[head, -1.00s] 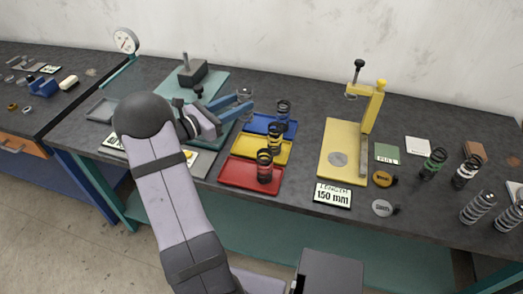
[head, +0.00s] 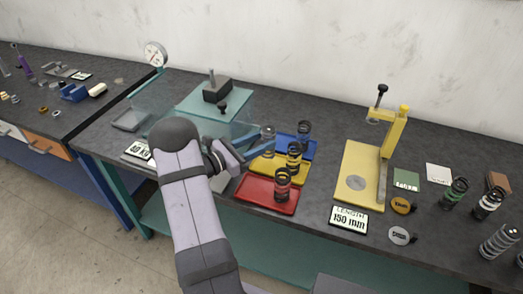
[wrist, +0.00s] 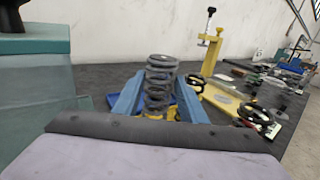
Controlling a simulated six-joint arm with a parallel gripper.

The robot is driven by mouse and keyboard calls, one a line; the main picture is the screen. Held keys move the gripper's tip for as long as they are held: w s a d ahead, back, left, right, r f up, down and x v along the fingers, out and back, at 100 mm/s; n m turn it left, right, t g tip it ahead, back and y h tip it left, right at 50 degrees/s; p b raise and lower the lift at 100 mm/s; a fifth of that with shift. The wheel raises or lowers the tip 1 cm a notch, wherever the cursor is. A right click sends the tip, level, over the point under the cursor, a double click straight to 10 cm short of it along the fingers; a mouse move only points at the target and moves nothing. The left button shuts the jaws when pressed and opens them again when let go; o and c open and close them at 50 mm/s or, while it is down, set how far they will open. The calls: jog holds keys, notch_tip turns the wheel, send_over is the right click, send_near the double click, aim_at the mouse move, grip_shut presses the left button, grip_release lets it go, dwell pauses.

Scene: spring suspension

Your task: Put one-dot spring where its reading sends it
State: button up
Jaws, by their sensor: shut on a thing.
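My gripper (head: 256,148) has blue fingers and is shut on a grey coil spring (head: 268,138), held upright. The same spring shows between the fingers in the wrist view (wrist: 160,82). No dot mark can be made out on it. In the head view the held spring is over or just behind the left part of the yellow tray (head: 262,173); its height above it is unclear. A blue tray (head: 311,151) lies behind and a red tray (head: 258,203) in front. Each tray has a dark spring at its right side.
A teal press (head: 216,104) with a dial (head: 156,53) stands left of the gripper. A yellow length gauge (head: 359,160) stands right, with a sign (head: 348,218) reading LENGTH 150 mm. More springs (head: 455,192) stand at the far right. Bare bench lies between trays and gauge.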

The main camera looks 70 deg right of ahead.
jog(key=shift+f+p, duration=0.45)
jog(key=shift+f, duration=1.55)
jog(key=shift+f, duration=0.1)
jog(key=shift+f, duration=0.15)
jog(key=o, duration=1.2)
